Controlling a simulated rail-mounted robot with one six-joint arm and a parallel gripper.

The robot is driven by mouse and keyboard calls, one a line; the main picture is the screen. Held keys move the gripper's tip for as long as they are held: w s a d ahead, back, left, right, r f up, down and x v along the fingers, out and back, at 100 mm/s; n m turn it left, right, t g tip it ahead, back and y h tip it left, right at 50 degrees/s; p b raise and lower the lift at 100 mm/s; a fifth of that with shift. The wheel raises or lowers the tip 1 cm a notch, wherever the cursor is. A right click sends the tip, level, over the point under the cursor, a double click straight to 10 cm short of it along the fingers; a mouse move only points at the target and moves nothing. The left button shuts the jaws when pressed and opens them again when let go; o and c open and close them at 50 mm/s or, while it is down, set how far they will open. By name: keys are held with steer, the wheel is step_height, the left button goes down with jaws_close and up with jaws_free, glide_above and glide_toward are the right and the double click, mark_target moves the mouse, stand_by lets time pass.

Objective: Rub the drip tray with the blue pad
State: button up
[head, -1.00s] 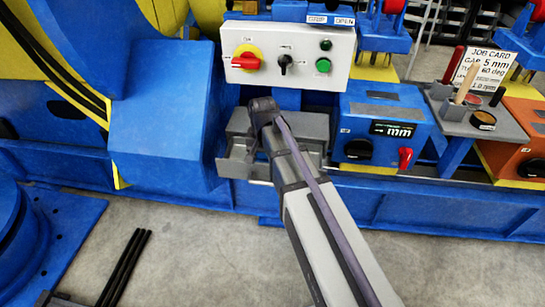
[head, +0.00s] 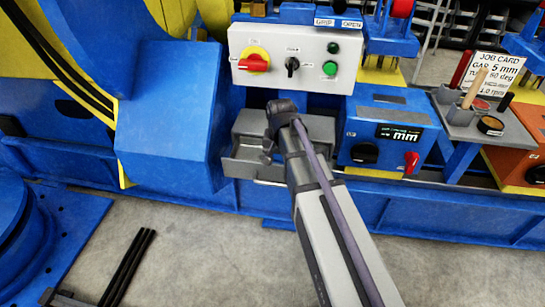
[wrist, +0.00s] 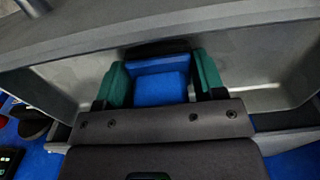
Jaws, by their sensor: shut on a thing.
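The drip tray (head: 240,152) is a grey metal tray below the control panel in the head view. Its bare floor and walls also fill much of the wrist view (wrist: 282,72). The blue pad (wrist: 160,88) sits between the green fingers of my gripper (wrist: 160,78) in the wrist view. My gripper is shut on the pad and is over or inside the tray. I cannot tell whether the pad touches the tray floor. In the head view my arm hides the pad and the tray's right part.
A white panel (head: 310,83) with a red knob and green buttons stands above the tray. A blue box (head: 375,118) with a display is close on the right. A grey shelf (head: 455,125) with a brush and small pots is further right. A large blue housing (head: 165,140) is on the left.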

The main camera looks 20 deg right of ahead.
steer(key=shift+s+d+f, duration=0.1)
steer(key=shift+s+d, duration=0.35)
steer(key=shift+d, duration=0.4)
steer(key=shift+s+d, duration=0.45)
steer(key=shift+d, duration=0.4)
steer(key=shift+w+a, duration=0.4)
steer(key=shift+a, duration=0.25)
steer(key=shift+w+a, duration=0.4)
steer(key=shift+a, duration=0.25)
steer(key=shift+w+a, duration=0.35)
steer(key=shift+a, duration=0.4)
steer(key=shift+w+a, duration=0.4)
steer(key=shift+a, duration=0.4)
steer(key=shift+w+a, duration=0.35)
steer(key=shift+a, duration=0.4)
step_height(320, 180, up, 6)
steer(key=p, duration=0.6)
steer(key=shift+s, duration=0.1)
